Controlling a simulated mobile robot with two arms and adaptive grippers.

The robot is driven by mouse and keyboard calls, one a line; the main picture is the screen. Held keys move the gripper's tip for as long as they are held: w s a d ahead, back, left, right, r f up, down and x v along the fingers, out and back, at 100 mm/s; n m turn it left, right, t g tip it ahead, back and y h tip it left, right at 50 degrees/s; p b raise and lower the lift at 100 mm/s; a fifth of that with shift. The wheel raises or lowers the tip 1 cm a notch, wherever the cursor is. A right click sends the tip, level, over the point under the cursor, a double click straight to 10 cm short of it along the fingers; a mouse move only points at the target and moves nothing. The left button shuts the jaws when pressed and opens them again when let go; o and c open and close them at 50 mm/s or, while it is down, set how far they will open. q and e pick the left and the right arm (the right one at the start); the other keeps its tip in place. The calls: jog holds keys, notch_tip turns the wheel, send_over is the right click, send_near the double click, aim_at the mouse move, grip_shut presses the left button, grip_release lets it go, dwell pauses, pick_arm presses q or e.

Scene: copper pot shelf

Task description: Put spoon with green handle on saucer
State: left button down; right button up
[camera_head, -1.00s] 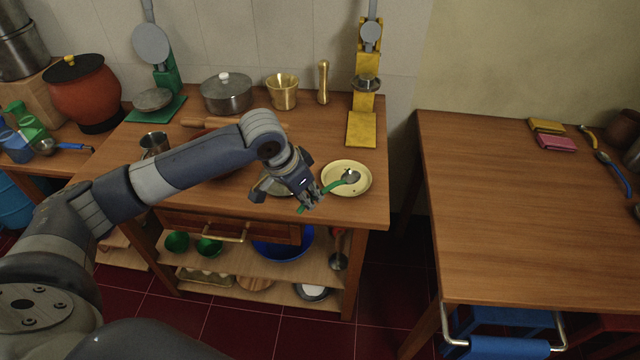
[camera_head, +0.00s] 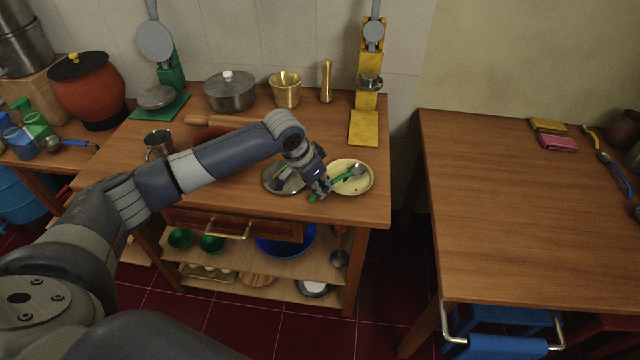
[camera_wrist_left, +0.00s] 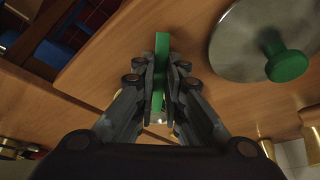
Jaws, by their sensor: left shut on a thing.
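My left gripper (camera_head: 319,189) is shut on the green handle of the spoon (camera_head: 343,177). The spoon's metal bowl lies over the cream saucer (camera_head: 338,187), towards its right side. I cannot tell whether the spoon touches the saucer. In the left wrist view the spoon's green handle (camera_wrist_left: 161,70) stands between the two fingers of my left gripper (camera_wrist_left: 166,95), and the rest of the spoon is mostly hidden. My right gripper does not show.
A metal lid with a green knob (camera_wrist_left: 288,64) lies beside the gripper, left of the saucer. A steel pot (camera_head: 230,92), a brass cup (camera_head: 286,90) and a yellow stand (camera_head: 364,127) are at the back. The table's front edge is close to the gripper.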

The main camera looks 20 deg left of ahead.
pick_arm(q)
jog(key=c, duration=1.7)
grip_release()
jog(key=shift+f, duration=0.1)
jog(key=v, duration=1.2)
jog(key=shift+r, duration=0.2)
